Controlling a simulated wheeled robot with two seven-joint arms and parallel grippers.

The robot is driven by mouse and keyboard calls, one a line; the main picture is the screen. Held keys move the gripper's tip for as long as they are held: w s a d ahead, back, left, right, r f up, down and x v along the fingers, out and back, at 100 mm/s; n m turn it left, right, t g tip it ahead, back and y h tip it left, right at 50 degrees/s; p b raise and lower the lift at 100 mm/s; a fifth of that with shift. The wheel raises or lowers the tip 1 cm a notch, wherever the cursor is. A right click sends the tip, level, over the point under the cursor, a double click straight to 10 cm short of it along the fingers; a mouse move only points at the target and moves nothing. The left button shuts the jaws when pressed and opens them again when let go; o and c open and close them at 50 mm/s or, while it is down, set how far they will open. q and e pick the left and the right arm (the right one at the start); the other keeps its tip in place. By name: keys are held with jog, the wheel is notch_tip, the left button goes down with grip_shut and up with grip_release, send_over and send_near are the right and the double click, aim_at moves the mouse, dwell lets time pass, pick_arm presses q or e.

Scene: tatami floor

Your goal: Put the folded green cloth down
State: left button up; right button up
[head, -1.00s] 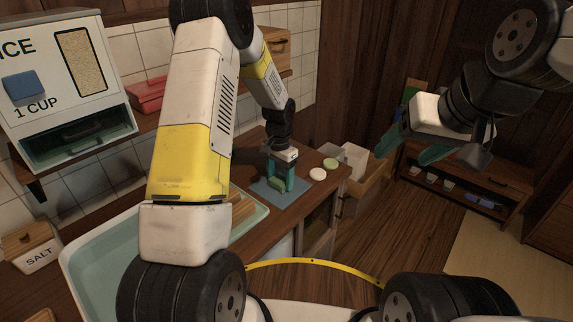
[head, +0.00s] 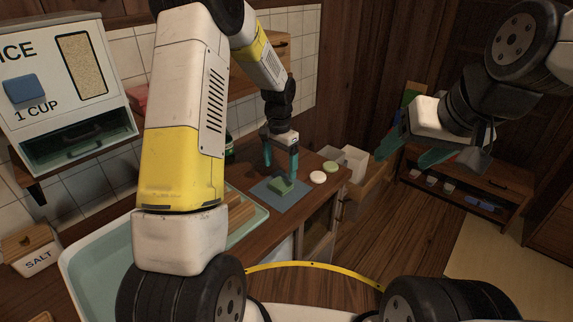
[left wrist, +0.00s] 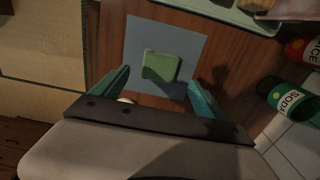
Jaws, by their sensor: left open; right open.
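The folded green cloth (head: 281,185) lies on a flat blue-grey mat (head: 293,203) on the wooden counter. In the left wrist view the cloth (left wrist: 160,66) lies on the mat (left wrist: 191,47), ahead of the fingers. My left gripper (head: 281,168) is open, its teal fingers apart just above and behind the cloth. In the left wrist view the left gripper (left wrist: 160,88) shows nothing between its fingertips. My right gripper (head: 408,152) is open and empty, raised at the right, far from the counter.
A white round item (head: 318,177) and a green round item (head: 330,166) sit right of the mat. A pale tray (head: 90,262) lies nearer on the counter. An open drawer (head: 366,181) is beyond the counter's end.

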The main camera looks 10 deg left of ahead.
pick_arm(q)
notch_tip(320, 180, up, 5)
notch_tip(320, 180, up, 9)
jog(key=n+t, duration=0.1)
send_over(280, 183)
jog(key=s+a, duration=0.1)
jog(key=s, duration=0.4)
jog(key=s+r+n+t, duration=0.1)
jog(key=s+r, duration=0.2)
jog(key=s, duration=0.4)
jog(key=s+r+n+t+h, duration=0.1)
jog(key=s+r+n+t, duration=0.1)
jog(key=s+r, duration=0.2)
jog(key=s+a+r+n+t+h, duration=0.1)
jog(key=s+r+n+t, duration=0.1)
jog(key=s, duration=0.9)
jog(key=shift+r, duration=0.75)
